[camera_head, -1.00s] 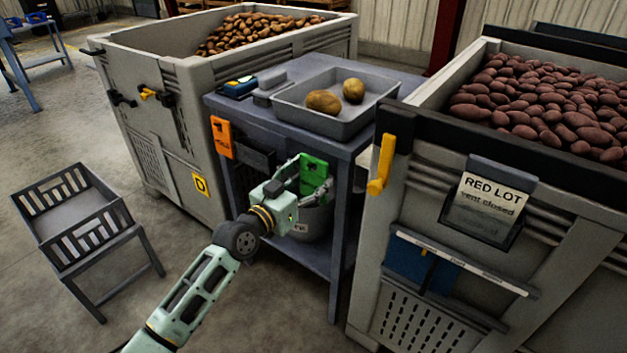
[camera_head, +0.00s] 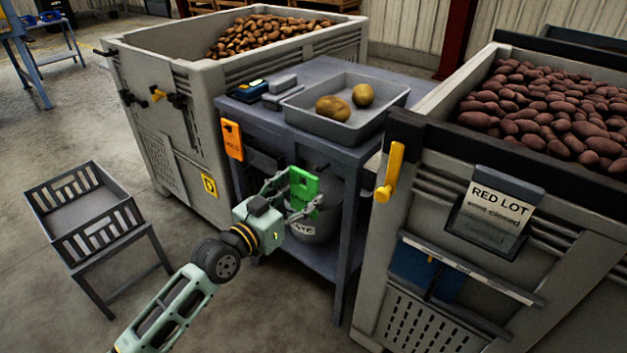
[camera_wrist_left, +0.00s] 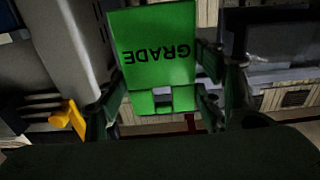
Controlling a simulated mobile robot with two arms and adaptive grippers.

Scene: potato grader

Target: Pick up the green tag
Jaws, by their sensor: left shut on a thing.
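The green tag (camera_head: 304,187) is held in front of the grey table's front side. My left gripper (camera_head: 300,200) is shut on it. In the left wrist view the green tag (camera_wrist_left: 157,50) fills the upper middle, with the word GRADE upside down and a small grey piece at its lower part. The gripper's fingers (camera_wrist_left: 163,100) show on both sides of it. My right gripper is not in view.
A grey table (camera_head: 330,148) holds a tray (camera_head: 372,119) with two potatoes. An orange tag (camera_head: 232,140) hangs at its left front. A bucket (camera_head: 318,232) stands on the lower shelf. Large potato crates flank the table, one with a yellow handle (camera_head: 389,172).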

